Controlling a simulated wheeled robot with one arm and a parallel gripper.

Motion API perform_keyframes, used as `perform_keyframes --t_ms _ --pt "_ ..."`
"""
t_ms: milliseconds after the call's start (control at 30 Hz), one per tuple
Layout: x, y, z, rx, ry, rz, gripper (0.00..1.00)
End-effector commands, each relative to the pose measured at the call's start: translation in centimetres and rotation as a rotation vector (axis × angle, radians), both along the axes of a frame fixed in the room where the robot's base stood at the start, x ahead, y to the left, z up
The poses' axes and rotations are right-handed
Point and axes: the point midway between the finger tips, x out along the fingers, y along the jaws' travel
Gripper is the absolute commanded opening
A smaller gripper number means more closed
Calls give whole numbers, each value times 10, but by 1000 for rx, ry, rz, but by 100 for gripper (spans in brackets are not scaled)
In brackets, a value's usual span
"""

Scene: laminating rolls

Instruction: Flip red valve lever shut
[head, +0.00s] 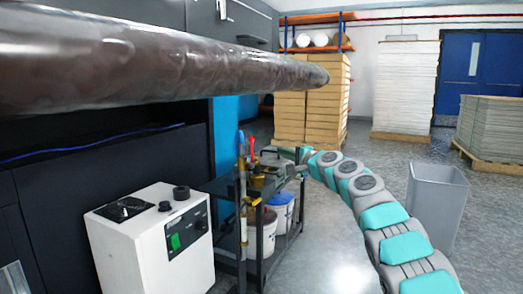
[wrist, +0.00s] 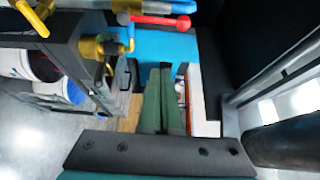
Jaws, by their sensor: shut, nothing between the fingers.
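The red valve lever (head: 252,143) stands up and leans slightly at the top of the pipework on the dark metal stand in the head view. In the wrist view the red lever (wrist: 158,20) lies across the top of the picture, with a round knob at its right end. My gripper (wrist: 166,68) is shut and empty, its green fingers together. Its tips sit below the red lever in the wrist picture, apart from it. In the head view my gripper (head: 283,151) is small and partly hidden around the stand's top, just right of the lever.
A blue lever (head: 241,140) stands close beside the red one. A yellow lever (wrist: 30,17) and brass fittings (wrist: 100,47) are on the stand. White buckets (head: 270,230) sit beneath. A white control box (head: 155,240) and a large dark roller (head: 150,65) are nearby.

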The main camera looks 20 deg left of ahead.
Motion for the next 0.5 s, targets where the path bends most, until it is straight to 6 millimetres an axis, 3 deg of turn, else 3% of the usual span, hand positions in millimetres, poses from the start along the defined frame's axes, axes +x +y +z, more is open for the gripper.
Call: perform_keyframes --t_ms 500 --pt "13 21 2 1 2 2 0"
